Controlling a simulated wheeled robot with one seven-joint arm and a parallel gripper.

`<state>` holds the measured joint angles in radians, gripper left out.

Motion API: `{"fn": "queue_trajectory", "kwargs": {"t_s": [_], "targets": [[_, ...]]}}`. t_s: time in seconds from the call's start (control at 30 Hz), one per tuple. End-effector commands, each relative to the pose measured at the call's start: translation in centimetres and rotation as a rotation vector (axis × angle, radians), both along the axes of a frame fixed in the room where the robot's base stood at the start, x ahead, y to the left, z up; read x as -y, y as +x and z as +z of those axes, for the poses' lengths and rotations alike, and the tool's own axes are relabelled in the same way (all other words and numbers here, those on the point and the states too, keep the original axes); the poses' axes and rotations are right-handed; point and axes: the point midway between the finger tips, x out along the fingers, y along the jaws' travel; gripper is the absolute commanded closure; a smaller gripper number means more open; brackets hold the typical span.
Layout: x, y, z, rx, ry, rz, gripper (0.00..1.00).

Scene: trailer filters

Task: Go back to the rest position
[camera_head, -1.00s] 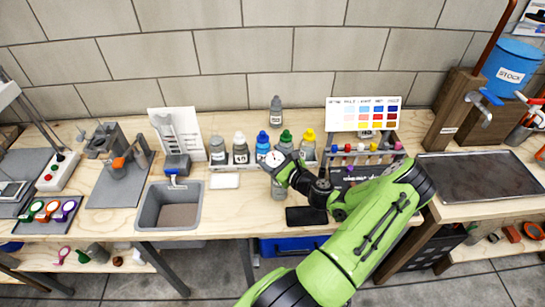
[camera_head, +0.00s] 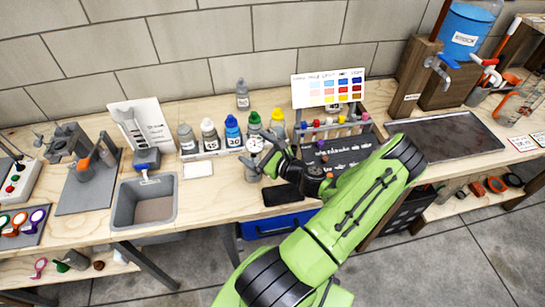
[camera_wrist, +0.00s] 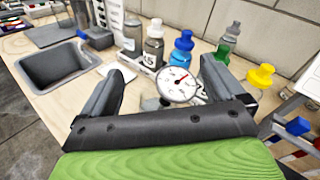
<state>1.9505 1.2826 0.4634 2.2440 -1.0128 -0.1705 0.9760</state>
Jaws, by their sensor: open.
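My gripper (camera_head: 266,158) is at the end of my green arm, low over the middle of the workbench. In the wrist view its two dark fingers (camera_wrist: 164,72) stand wide apart with nothing clamped between them. A white dial gauge (camera_wrist: 177,85) with a red needle shows in the gap between the fingers. The gauge also shows beside the fingertips in the head view (camera_head: 254,144). I cannot tell whether it touches a finger.
A row of bottles with a blue-capped one (camera_head: 233,131) stands behind the gripper. A rack of small vials (camera_head: 335,131) stands to its right. A grey sink (camera_head: 145,201) is at left, a dark tray (camera_head: 445,139) at right. A black pad (camera_head: 283,195) lies near the front edge.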

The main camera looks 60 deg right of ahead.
Motion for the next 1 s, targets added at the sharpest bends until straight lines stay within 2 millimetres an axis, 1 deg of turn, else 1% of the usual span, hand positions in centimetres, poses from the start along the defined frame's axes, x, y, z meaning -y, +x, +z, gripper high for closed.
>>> {"fn": "queue_trajectory", "kwargs": {"t_s": [0.03, 0.2, 0.3, 0.43, 0.83, 0.87, 0.93, 0.97, 1.0], "targets": [[-0.2, -1.6, 0.2, -0.004, 0.0, -0.005, 0.04], [-1.2, -6.0, 0.8, -0.002, -0.001, -0.005, 0.04], [-1.7, -7.9, 1.1, -0.001, -0.001, -0.003, 0.04], [-2.0, -9.1, 1.3, -0.001, -0.001, -0.002, 0.04], [-2.1, -9.2, 1.3, -0.002, -0.004, 0.005, 0.04], [-2.3, -8.9, 1.4, -0.011, -0.011, 0.019, 0.04], [-3.4, -7.6, 1.6, -0.058, -0.057, 0.1, 0.04], [-4.2, -6.8, 1.7, -0.092, -0.089, 0.16, 0.04], [-5.6, -5.5, 1.9, -0.147, -0.146, 0.258, 0.04]]}}
